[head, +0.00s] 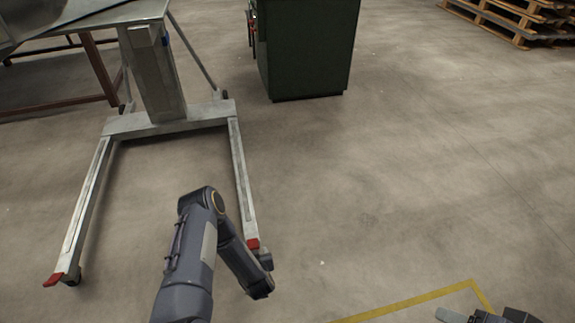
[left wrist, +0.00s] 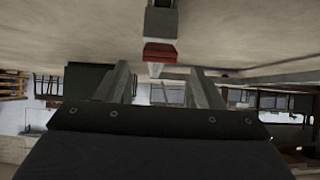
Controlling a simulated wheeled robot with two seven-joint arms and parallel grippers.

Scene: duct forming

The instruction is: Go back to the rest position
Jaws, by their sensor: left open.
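My left arm (head: 190,265) rises from the bottom of the head view and bends down at the elbow, its far end beside a red-tipped leg of the lift stand (head: 160,122). In the left wrist view my left gripper (left wrist: 160,72) is open, with its two fingers apart and nothing held between them. The red leg tip (left wrist: 160,52) shows beyond and between the fingers; I cannot tell the exact gap. Part of my right gripper (head: 462,315) shows at the bottom right edge of the head view; most of it is cut off.
The stand carries a metal sheet (head: 100,18) at top left. A dark green cabinet (head: 308,50) stands at the back middle. Wooden pallets (head: 510,20) lie at the far right. A yellow floor line (head: 405,302) runs in front. The floor at centre right is clear.

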